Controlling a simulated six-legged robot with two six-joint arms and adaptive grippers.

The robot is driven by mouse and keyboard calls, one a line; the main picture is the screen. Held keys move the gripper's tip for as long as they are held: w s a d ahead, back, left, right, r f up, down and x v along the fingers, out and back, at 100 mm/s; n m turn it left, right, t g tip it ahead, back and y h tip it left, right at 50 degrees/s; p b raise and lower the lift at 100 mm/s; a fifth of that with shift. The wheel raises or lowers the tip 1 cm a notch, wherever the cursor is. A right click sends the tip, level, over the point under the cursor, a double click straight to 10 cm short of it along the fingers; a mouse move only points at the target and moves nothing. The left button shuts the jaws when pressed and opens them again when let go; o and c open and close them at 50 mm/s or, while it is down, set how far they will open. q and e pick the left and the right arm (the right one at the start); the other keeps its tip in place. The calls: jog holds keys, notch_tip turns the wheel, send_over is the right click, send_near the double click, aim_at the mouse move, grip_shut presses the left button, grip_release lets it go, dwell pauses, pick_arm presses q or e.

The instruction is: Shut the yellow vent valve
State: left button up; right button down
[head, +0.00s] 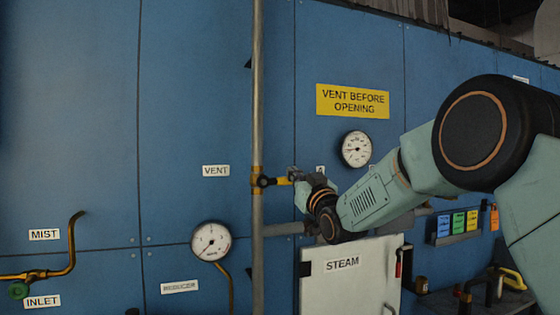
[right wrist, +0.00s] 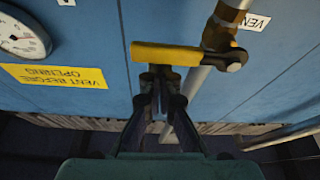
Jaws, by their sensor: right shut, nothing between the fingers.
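The yellow vent valve handle (head: 281,180) points right from the valve body (head: 258,180) on the vertical pipe, roughly square to the pipe. In the right wrist view, which is upside down, the yellow handle (right wrist: 170,55) lies level across the picture, with its dark hub (right wrist: 222,45) at the right. My right gripper (head: 296,175) is shut and empty at the handle's free end. Its fingertips (right wrist: 160,76) meet the lower picture edge of the handle; I cannot tell whether they touch it. My left gripper is not in view.
A "VENT" label (head: 216,171) is left of the pipe (head: 257,100). Gauges (head: 211,241) (head: 356,149) and a yellow sign (head: 352,101) are on the blue wall. A white "STEAM" door (head: 350,280) is below my right arm. A green-knobbed valve (head: 18,290) is lower left.

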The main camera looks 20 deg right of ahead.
notch_tip(320, 180, up, 4)
jog(key=r+p, duration=0.1)
jog(key=p, duration=0.2)
jog(key=b+v, duration=0.3)
jog(key=v, duration=0.7)
jog(key=shift+a+f+b, duration=0.2)
jog(key=shift+f+b, duration=0.15)
jog(key=shift+f, duration=0.15)
jog(key=shift+f, duration=0.1)
